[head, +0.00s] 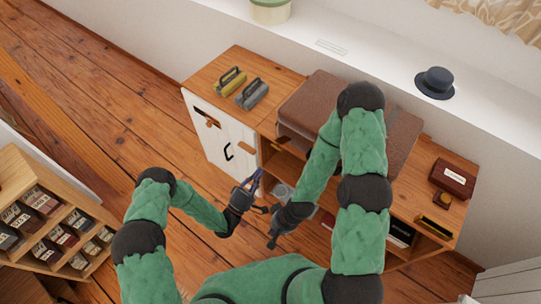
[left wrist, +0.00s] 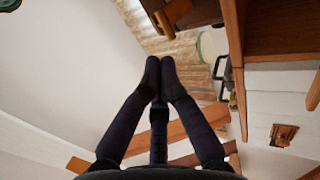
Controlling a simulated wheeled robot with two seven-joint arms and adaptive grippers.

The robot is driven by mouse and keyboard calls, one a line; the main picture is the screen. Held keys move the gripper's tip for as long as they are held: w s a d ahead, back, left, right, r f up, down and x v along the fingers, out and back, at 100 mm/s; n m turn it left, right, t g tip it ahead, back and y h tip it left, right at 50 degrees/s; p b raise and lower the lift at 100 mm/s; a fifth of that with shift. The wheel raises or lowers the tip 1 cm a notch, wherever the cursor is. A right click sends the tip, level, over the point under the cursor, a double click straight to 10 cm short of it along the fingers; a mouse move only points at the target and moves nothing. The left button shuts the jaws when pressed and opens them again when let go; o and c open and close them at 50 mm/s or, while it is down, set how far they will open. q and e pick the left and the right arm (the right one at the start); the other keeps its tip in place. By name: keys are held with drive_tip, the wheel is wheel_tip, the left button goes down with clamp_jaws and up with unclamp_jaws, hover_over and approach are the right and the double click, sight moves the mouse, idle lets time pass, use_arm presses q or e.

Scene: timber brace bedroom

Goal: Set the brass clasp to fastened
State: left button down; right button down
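I cannot pick out the brass clasp for certain. A small brown and dark fitting (head: 207,118) sits near the top of the white cabinet door (head: 212,140), above a black handle (head: 228,151). A small orange-brown fitting (left wrist: 283,135) shows on a white panel at the right of the left wrist view. Its fastened or unfastened state is too small to tell. My left gripper (head: 254,182) is in front of the cabinet, apart from the door. Its fingertips (left wrist: 160,68) are together with nothing seen between them. My right gripper (head: 272,237) is lower, clear of the furniture; its fingers are unclear.
A brown suitcase (head: 315,92) lies on the wooden cabinet top, partly hidden by my right arm. Yellow (head: 230,82) and grey (head: 252,93) handled objects lie left of it. A dark red box (head: 454,178) lies right. Wooden floor (head: 90,95) is open at left.

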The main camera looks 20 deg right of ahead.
sight(277, 146)
use_arm(q)
drive_tip(key=x, duration=0.8)
drive_tip(key=shift+b, duration=0.35)
drive_tip(key=shift+r, duration=0.1)
drive_tip(key=shift+w+r+y+p, duration=0.1)
drive_tip(key=shift+r+y+p, duration=0.2)
drive_tip(key=shift+y+p, duration=0.4)
drive_tip(key=shift+r+g+p, duration=0.1)
drive_tip(key=shift+g+p, duration=0.2)
drive_tip(key=shift+g, duration=0.2)
